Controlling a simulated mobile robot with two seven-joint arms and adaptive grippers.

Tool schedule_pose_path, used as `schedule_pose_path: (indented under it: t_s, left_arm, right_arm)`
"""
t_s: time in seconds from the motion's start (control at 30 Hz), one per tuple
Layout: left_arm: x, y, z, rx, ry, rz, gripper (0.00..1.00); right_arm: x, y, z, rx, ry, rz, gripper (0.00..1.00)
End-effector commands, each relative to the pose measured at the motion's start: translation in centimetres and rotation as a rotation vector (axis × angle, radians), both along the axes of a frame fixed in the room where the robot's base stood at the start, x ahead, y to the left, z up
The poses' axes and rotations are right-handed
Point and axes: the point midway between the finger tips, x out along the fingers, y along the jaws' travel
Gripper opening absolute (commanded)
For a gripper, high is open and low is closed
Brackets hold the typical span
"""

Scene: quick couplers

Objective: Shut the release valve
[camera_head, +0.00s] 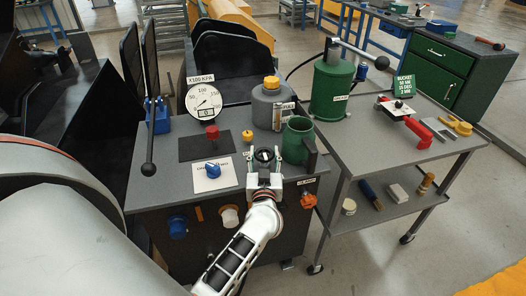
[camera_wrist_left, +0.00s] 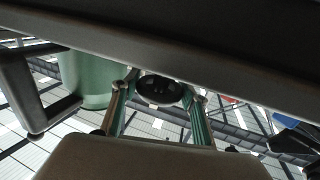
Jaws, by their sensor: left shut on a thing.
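A blue knob (camera_head: 212,170) sits on a white plate (camera_head: 214,183) on the grey bench top; its printed words are too small to read surely. A red knob (camera_head: 211,132) stands on a black plate behind it. I cannot tell for sure which of them is the release valve. My left gripper (camera_head: 264,159) is to the right of both knobs, near the bench's front edge. It is shut on a dark round part (camera_head: 264,154), which also shows between the fingers in the left wrist view (camera_wrist_left: 160,89). My right gripper is not in view.
A green mug (camera_head: 297,141) is close to the right of my left gripper. A grey can (camera_head: 268,107) stands behind. A grey cart (camera_head: 382,150) with tools is at the right.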

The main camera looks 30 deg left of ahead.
Motion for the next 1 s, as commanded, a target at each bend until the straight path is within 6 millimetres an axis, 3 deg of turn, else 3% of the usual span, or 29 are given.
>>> schedule_pose_path:
  t_s: [0.03, 0.3, 0.5, 1.0]
  left_arm:
    - [0.0, 0.1, 0.7, 0.006, 0.003, -0.025, 0.22]
    - [0.0, 0.1, 0.6, 0.007, 0.007, -0.196, 0.22]
    - [0.0, 0.1, 0.2, 0.010, 0.009, -0.352, 0.22]
    - [0.1, -0.2, -0.3, 0.006, 0.005, -0.656, 0.22]
  right_arm:
    - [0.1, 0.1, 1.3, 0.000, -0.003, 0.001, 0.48]
    - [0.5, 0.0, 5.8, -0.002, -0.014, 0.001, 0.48]
    - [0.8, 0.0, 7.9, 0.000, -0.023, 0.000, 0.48]
    - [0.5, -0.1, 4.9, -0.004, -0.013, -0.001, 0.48]
